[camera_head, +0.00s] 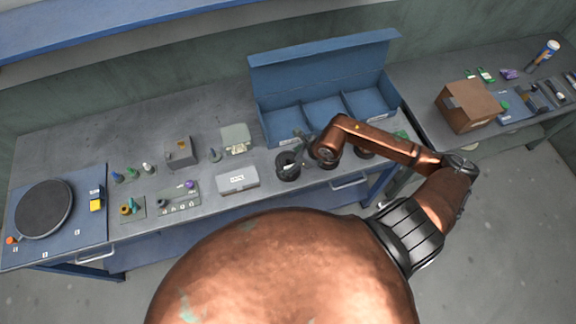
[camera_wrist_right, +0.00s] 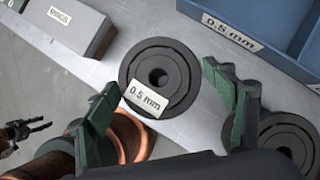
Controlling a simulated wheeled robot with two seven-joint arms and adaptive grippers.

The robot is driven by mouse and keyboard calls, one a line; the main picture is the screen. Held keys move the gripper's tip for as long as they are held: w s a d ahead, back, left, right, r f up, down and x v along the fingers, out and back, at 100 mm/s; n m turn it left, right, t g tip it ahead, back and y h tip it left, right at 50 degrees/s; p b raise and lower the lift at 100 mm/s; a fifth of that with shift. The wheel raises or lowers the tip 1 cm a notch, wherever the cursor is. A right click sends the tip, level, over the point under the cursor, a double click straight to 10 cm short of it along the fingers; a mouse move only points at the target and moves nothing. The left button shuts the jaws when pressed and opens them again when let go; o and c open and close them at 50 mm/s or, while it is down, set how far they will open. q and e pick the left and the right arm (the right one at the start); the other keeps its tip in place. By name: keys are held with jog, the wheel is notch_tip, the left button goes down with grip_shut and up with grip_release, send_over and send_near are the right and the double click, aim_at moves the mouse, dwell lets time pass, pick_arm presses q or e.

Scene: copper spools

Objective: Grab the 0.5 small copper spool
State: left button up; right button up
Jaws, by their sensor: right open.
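The 0.5 mm spool is a dark round spool (camera_wrist_right: 181,63) with a white "0.5 mm" label, in the middle of the right wrist view. In the head view a dark spool (camera_head: 288,172) stands near the table's front edge, just left of my right gripper (camera_head: 307,147). In the wrist view my right gripper (camera_wrist_right: 158,82) is open, with one green finger on each side of the labelled spool. I cannot tell whether the fingers touch it. A small dark two-pronged shape at the wrist view's left edge looks like my left gripper (camera_wrist_right: 22,132); its opening is unclear.
Another dark spool (camera_wrist_right: 292,143) stands close by the right finger. A blue divided bin (camera_head: 325,55) with a "0.5 mm" label stands behind the spools. A grey labelled box (camera_head: 237,181) lies to the left. A cardboard box (camera_head: 468,106) sits on the right table.

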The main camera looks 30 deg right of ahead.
jog(key=shift+p+x, duration=0.7)
jog(key=shift+x, duration=2.85)
jog(key=shift+a, duration=0.1)
jog(key=shift+c, duration=0.2)
jog(key=shift+r, duration=0.1)
jog(key=c, duration=1.6)
